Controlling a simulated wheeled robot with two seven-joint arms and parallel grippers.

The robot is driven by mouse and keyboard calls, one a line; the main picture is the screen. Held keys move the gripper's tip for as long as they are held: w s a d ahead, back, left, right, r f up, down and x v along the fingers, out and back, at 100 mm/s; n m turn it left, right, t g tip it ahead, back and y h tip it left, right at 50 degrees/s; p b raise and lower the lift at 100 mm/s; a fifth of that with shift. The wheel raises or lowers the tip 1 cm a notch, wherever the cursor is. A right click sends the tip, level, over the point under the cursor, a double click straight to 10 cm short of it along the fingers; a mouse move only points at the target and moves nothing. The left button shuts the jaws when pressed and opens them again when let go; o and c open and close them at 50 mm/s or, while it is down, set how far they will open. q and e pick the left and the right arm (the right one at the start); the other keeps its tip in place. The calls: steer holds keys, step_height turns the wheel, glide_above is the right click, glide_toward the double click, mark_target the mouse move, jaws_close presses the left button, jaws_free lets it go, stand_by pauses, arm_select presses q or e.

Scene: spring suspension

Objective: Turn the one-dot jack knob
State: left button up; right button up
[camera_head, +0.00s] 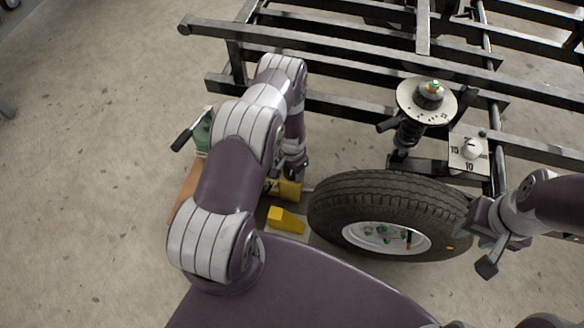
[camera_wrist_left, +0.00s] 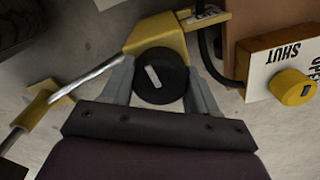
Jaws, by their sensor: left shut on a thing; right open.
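In the left wrist view a round black knob (camera_wrist_left: 168,90) with a white bar mark sits on a yellow jack body (camera_wrist_left: 158,33). My left gripper (camera_wrist_left: 160,72) has one finger on each side of the knob and is shut on it. No dot can be made out on the knob. In the head view my left gripper (camera_head: 294,172) reaches down beside the yellow jack (camera_head: 290,190), left of the tyre; the knob is not clear there. My right gripper (camera_head: 468,250) is open and empty at the tyre's right side.
The tyre (camera_head: 375,195) lies right of the jack. A yellow block (camera_head: 286,219) is in front. A box with a yellow SHUT/OPEN knob (camera_wrist_left: 292,87) stands beside the jack. A metal rod (camera_wrist_left: 85,78) runs from the jack. The frame (camera_head: 340,68) and spring strut (camera_head: 409,132) stand behind.

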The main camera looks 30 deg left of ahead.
arm_select(q)
steer(key=m, duration=0.4)
steer(key=shift+m, duration=0.3)
steer(key=shift+s, duration=0.1)
stand_by(0.5)
steer(key=o, duration=1.1)
steer(key=shift+c, duration=0.2)
step_height(320, 180, up, 13)
steer(key=p, duration=0.6)
steer(key=shift+f+p, duration=0.15)
steer(key=shift+p, duration=0.25)
steer(key=shift+f, duration=0.15)
